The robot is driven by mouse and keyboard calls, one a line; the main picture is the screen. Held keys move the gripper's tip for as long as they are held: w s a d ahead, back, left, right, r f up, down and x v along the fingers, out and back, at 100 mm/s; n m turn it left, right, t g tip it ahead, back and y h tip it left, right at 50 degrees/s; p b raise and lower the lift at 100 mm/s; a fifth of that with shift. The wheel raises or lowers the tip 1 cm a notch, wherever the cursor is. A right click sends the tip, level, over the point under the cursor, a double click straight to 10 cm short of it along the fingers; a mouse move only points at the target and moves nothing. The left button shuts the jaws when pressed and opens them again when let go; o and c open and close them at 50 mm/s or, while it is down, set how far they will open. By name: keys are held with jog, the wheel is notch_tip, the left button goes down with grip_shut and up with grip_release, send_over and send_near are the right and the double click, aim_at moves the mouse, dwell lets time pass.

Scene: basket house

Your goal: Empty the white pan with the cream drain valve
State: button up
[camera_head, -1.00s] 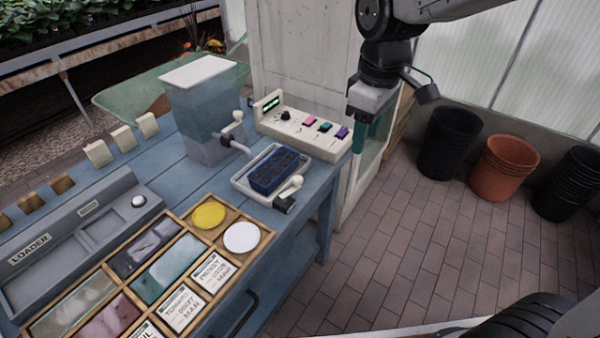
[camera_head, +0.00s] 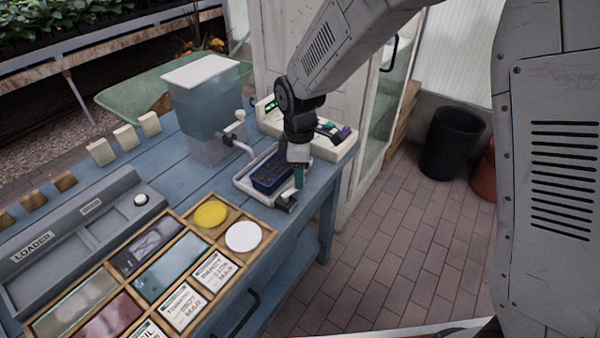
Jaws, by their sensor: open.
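The white pan (camera_head: 245,188) sits on the blue bench, below the tank's spout. A dark blue cell tray (camera_head: 266,176) lies in it. At the pan's front right corner is a dark drain outlet (camera_head: 286,203); its cream valve handle is mostly hidden behind my gripper.
A clear water tank (camera_head: 195,105) with a tap stands behind left of the pan. A cream control box (camera_head: 338,152) with coloured buttons stands behind, partly covered by my arm. A wooden divided tray (camera_head: 180,222) and a grey loader (camera_head: 70,235) fill the left. The tiled floor lies right.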

jog(key=shift+f, duration=0.55)
jog(key=c, duration=1)
jog(key=shift+w+a+n, duration=0.2)
jog(key=shift+n, duration=0.55)
jog(key=shift+w+a+n, duration=0.2)
jog(key=shift+n, duration=0.55)
jog(key=o, duration=1)
notch_tip(320, 180, up, 8)
jog(key=shift+f, duration=0.1)
